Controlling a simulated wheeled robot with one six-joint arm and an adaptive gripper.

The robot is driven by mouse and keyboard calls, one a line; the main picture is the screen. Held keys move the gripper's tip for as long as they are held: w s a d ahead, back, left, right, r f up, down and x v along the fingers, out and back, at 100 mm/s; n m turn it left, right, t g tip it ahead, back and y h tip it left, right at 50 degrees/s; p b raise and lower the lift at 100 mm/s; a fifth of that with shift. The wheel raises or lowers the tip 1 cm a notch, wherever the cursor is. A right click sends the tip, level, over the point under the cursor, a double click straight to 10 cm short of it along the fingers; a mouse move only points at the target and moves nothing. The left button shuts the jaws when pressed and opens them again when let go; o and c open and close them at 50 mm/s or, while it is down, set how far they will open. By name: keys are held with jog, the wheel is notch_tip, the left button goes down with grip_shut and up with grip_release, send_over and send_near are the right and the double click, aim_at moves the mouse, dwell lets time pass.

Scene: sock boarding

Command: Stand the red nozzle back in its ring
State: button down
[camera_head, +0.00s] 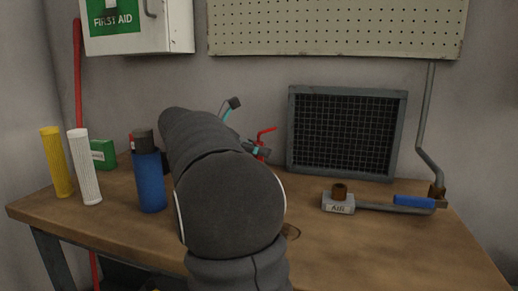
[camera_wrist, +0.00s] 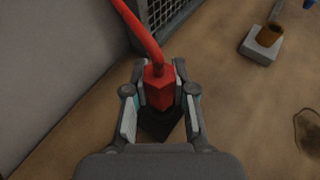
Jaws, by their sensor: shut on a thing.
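The red nozzle (camera_wrist: 159,88) is between the two fingers of my gripper (camera_wrist: 160,103) in the wrist view. Its blocky body is gripped and its bent red spout runs up and left. A dark square shape shows below the body. In the head view, the nozzle's red spout (camera_head: 266,131) shows beyond my arm, which hides most of my gripper (camera_head: 258,150). A thin dark ring (camera_head: 291,231) lies on the table right of my arm. It also shows at the right edge of the wrist view (camera_wrist: 306,132), apart from the nozzle.
A dark mesh panel (camera_head: 346,132) leans at the back. A blue bottle (camera_head: 150,180), white tube (camera_head: 84,168) and yellow tube (camera_head: 57,163) stand left.

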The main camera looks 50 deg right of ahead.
jog(key=shift+f, duration=0.25)
jog(key=c, duration=0.9)
grip_release()
jog(key=shift+r, duration=0.15)
notch_tip(320, 180, up, 10)
jog(key=shift+f, duration=0.1)
